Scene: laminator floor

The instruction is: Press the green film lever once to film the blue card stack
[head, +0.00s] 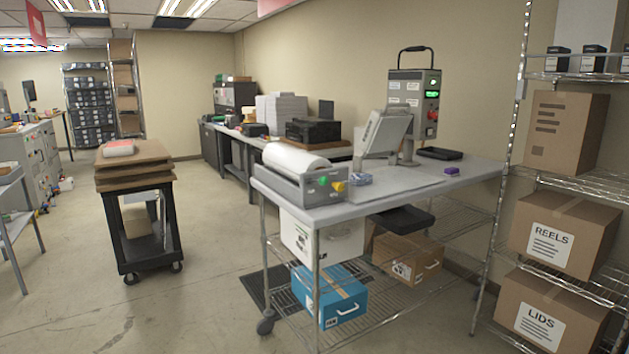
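A grey machine (300,182) with a white roll on top stands at the near left corner of the grey worktable (395,197). Its front end carries a small green part (323,181) and a yellow part (339,186); I cannot tell whether the green part is a lever. A small purple block (451,199) lies farther right. A grey control box (403,93) with green lights, a red knob and a black top handle stands at the back. My gripper is not in view.
A tilted grey panel (383,133) and a black tray (440,153) are on the worktable. Boxes, including a blue one (343,302), fill its lower shelf. A wire rack (598,182) with cartons stands right, a black cart (146,228) left. The floor between cart and table is mostly clear.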

